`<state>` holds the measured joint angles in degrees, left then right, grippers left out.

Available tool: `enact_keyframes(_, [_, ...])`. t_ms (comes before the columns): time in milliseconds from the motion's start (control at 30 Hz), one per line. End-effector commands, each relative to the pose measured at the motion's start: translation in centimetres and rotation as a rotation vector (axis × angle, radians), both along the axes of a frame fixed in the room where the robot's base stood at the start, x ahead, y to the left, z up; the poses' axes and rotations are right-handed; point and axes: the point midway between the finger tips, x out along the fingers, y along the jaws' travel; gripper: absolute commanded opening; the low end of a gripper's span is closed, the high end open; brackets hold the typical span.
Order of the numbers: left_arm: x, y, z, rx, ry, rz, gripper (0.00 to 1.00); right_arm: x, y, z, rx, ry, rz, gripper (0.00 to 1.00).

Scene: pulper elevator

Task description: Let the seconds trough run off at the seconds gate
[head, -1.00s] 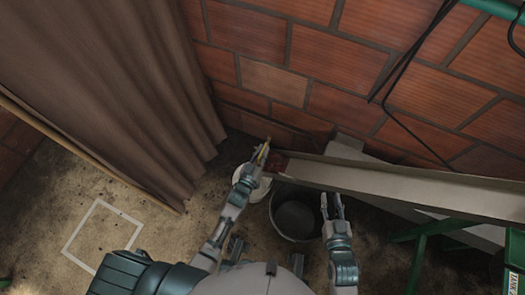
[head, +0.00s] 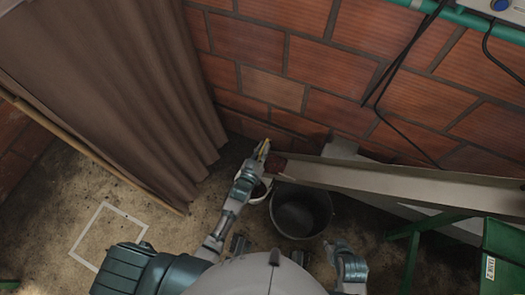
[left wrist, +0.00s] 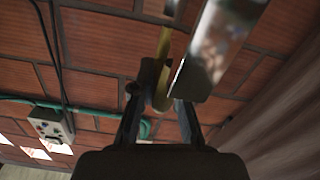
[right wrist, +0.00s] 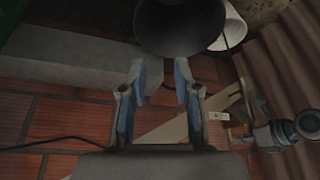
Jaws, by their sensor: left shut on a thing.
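My left gripper (head: 262,151) is at that end, shut on a narrow yellow piece, probably the gate's handle. The left wrist view shows this yellow piece (left wrist: 163,75) between the fingers, beside a shiny grey plate (left wrist: 215,50). A dark bucket (head: 281,215) stands below the trough end, with a white bucket (head: 256,196) left of it. My right gripper (right wrist: 158,85) is open and empty, near the dark bucket. Whether anything flows cannot be told.
A brown curtain (head: 120,90) hangs at the left. A brick wall (head: 270,88) stands behind the trough. A green stand (head: 412,240) and a labelled green box (head: 502,260) are at the right. Floor at the left is clear around a white outline (head: 106,232).

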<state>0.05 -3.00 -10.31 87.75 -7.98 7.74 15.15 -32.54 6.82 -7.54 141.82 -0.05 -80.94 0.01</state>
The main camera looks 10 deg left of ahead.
Motion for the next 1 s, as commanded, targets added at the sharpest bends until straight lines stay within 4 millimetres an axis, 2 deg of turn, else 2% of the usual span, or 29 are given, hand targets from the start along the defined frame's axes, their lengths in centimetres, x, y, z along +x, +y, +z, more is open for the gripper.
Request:
enact_keyframes(33, [0.1, 0.0, 0.9, -0.001, -0.009, 0.000, 0.00, -1.0, -0.3, 0.3, -0.011, 0.045, -0.003, 0.31])
enact_keyframes(200, [0.1, 0.0, 1.2, -0.001, -0.007, 0.000, 0.00, -3.2, -1.0, 0.1, -0.033, 0.148, -0.009, 0.31])
enact_keyframes(533, [0.1, 0.0, 1.0, 0.000, -0.005, 0.000, 0.00, -3.5, -1.1, -0.1, -0.036, 0.164, -0.010, 0.31])
enact_keyframes(567, [0.1, 0.0, 1.0, 0.000, -0.005, 0.000, 0.19, -3.5, -1.1, -0.1, -0.036, 0.164, -0.010, 0.31])
enact_keyframes(600, [0.1, 0.0, 1.0, 0.000, -0.005, 0.000, 0.29, -3.5, -1.1, -0.1, -0.036, 0.164, -0.010, 0.31])
enact_keyframes(633, [0.1, 0.0, 1.0, 0.000, -0.004, 0.000, 0.36, -3.5, -1.1, -0.1, -0.036, 0.164, -0.010, 0.31])
enact_keyframes(667, [0.1, 0.0, 1.0, 0.000, -0.004, 0.000, 0.39, -3.5, -1.1, -0.1, -0.036, 0.164, -0.010, 0.31])
enact_keyframes(1000, [-0.3, 0.1, 0.8, 0.000, 0.000, 0.000, 0.39, -3.4, -1.0, -0.1, -0.035, 0.162, -0.010, 0.31])
